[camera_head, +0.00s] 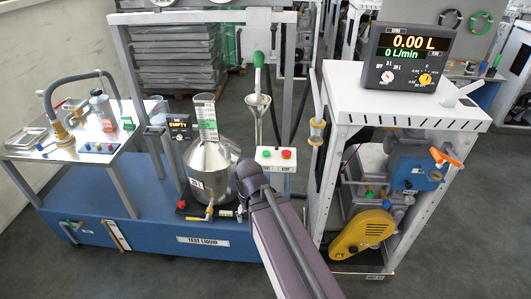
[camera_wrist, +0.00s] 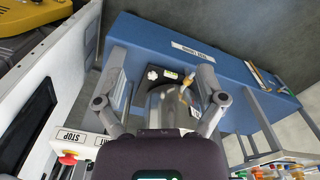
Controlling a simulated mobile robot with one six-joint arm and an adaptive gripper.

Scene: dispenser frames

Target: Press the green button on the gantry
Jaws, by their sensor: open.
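The green button (camera_head: 266,153) sits on the left of a small white control box (camera_head: 275,163) on the gantry post. A red button (camera_head: 286,154) is beside it. In the wrist view the red button (camera_wrist: 68,158) and its STOP label show at lower left; the green button does not show there, and my gripper body covers that part of the box. My gripper (camera_wrist: 160,65) is open, its fingers spread with nothing between them. In the head view my arm reaches up from the bottom to just below and left of the box; the fingers are not clear there.
A steel vessel (camera_head: 212,165) stands on the blue base (camera_head: 100,195) left of the box, also seen beyond my fingers in the wrist view (camera_wrist: 165,105). A white cart (camera_head: 345,100) with a meter (camera_head: 408,55) is close on the right. Floor is free in front.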

